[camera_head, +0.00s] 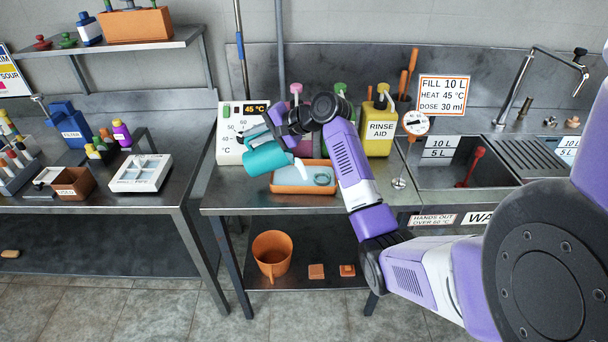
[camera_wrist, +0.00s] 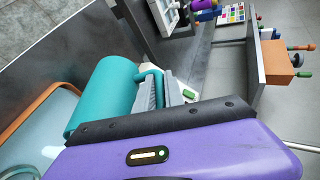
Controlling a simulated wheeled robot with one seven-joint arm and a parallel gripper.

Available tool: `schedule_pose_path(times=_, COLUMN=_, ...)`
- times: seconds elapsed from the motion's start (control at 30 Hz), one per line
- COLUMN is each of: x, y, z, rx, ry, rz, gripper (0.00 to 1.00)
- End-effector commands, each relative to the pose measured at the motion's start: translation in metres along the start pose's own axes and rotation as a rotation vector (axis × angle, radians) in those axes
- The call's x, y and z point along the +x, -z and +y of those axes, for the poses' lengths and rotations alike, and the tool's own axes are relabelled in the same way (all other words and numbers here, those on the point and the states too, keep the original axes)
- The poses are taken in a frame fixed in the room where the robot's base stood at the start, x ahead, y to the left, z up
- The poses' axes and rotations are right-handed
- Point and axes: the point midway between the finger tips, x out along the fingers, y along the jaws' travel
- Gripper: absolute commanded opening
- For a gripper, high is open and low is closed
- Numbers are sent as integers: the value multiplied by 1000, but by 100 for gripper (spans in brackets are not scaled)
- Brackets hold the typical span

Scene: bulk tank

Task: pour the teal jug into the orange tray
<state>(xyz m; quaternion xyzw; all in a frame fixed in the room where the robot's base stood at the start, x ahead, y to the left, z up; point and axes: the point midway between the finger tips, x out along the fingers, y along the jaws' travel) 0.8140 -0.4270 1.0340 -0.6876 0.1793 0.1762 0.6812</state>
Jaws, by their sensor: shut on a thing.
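The teal jug (camera_head: 268,160) is in the air, tipped far over onto its side, with its right end above the left part of the orange tray (camera_head: 290,189). My gripper (camera_head: 268,134) is shut on the jug's handle side. In the wrist view the teal jug (camera_wrist: 104,92) lies beyond my gripper (camera_wrist: 153,92), its handle at the jaws. The orange tray (camera_wrist: 40,98) shows at the left there, with a pale blue surface inside. A pale patch shows by the jug's right end; I cannot tell whether it is a stream. The jug's inside is hidden.
A white temperature panel (camera_head: 230,150) stands close behind and left of the jug. The yellow rinse aid bottle (camera_head: 379,130) and other pump bottles stand behind the tray. A sink (camera_head: 440,170) is at the right. An orange bucket (camera_head: 272,253) sits on the shelf below.

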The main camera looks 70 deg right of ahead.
Motion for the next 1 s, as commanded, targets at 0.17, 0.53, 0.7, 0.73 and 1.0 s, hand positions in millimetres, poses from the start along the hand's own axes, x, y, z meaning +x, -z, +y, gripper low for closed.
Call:
schedule_pose_path(times=0.17, x=-4, y=2, z=0, rx=9, ry=27, rz=-3, gripper=0)
schedule_pose_path(times=0.53, x=-10, y=4, z=-3, rx=29, ry=77, rz=-15, gripper=0)
schedule_pose_path(times=0.7, x=-14, y=5, z=-4, rx=38, ry=99, rz=-19, gripper=0)
schedule_pose_path(times=0.73, x=-14, y=5, z=-4, rx=41, ry=103, rz=-20, gripper=0)
schedule_pose_path(times=1.0, x=-21, y=8, z=0, rx=57, ry=137, rz=-30, gripper=0)
